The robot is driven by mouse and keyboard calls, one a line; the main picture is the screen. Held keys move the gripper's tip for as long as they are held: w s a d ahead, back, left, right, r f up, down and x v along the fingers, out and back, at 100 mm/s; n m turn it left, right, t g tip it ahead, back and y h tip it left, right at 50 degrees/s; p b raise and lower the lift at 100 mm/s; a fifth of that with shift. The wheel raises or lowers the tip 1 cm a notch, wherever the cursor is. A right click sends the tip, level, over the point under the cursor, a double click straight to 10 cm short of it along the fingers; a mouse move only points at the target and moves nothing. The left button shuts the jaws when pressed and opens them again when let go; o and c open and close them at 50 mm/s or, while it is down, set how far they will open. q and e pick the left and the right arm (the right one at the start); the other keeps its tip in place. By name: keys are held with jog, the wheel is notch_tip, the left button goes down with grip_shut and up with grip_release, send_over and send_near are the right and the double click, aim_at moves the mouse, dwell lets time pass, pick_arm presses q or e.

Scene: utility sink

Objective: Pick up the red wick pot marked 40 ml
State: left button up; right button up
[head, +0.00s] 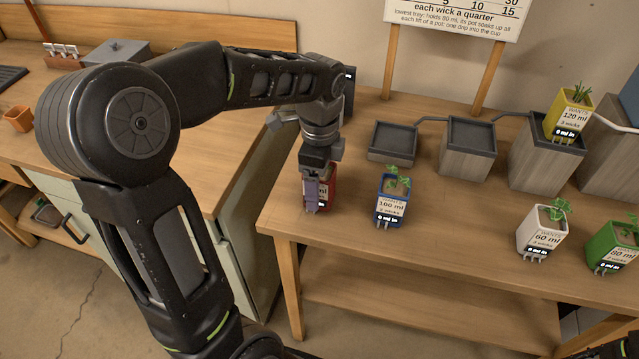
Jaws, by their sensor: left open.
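The red wick pot (333,187) stands at the left end of the wooden table. My left gripper (313,190) points down over it and hides most of it; only part of its red side and its label show. The number on the label cannot be read. The gripper is open, with a finger in front of the pot's near side. Whether it touches the pot cannot be told. My right gripper is not in view.
A blue pot marked 100 ml (391,203) stands close to the right. White (541,236) and green (610,250) pots stand farther right. A sign (455,14) is at the back.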

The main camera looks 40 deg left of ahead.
pick_arm(q)
jog(key=shift+c, duration=0.6)
jog(key=c, duration=1.6)
jog(key=shift+r, duration=0.15)
notch_tip(320, 180, up, 10)
jog(key=shift+f, duration=0.1)
